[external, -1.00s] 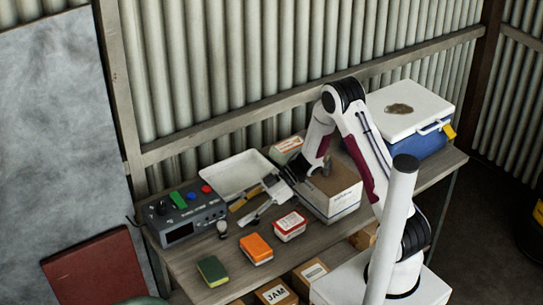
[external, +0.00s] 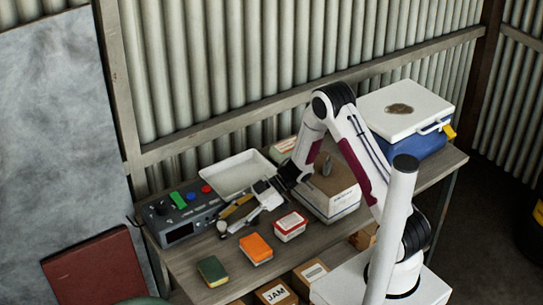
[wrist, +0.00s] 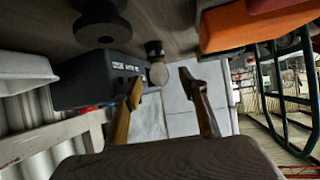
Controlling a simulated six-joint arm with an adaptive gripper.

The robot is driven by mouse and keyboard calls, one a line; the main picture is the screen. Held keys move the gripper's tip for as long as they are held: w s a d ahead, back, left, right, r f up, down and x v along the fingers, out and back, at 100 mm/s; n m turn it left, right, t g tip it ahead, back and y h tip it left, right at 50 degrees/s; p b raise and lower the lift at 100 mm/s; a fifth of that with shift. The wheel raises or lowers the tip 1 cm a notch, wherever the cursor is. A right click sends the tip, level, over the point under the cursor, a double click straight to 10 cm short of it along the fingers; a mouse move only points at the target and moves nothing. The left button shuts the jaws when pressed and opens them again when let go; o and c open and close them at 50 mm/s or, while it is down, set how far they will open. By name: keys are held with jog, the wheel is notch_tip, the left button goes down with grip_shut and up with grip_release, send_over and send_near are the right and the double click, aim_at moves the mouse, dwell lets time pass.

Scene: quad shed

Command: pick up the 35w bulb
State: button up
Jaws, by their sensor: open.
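The bulb (external: 222,227) is small, with a pale round glass and a dark base. It stands on the bench just in front of the grey control box. In the wrist view the bulb (wrist: 158,75) shows between my two fingertips, its dark base toward the top of the picture. My gripper (external: 229,221) is open and low over the bench, its fingertips reaching left to the bulb. In the wrist view my gripper (wrist: 160,78) has a finger on each side of the bulb, with nothing held. Whether the fingers touch the bulb I cannot tell. No wattage marking is legible.
The control box (external: 180,232) stands left of the bulb and the white tray (external: 238,172) behind. A dark round object (wrist: 102,28) shows in the wrist view.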

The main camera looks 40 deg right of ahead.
aim_at(221, 224)
jog(key=shift+x, duration=2.1)
jog(key=shift+w, duration=0.1)
jog(key=shift+r, duration=0.1)
jog(key=c, duration=1.2)
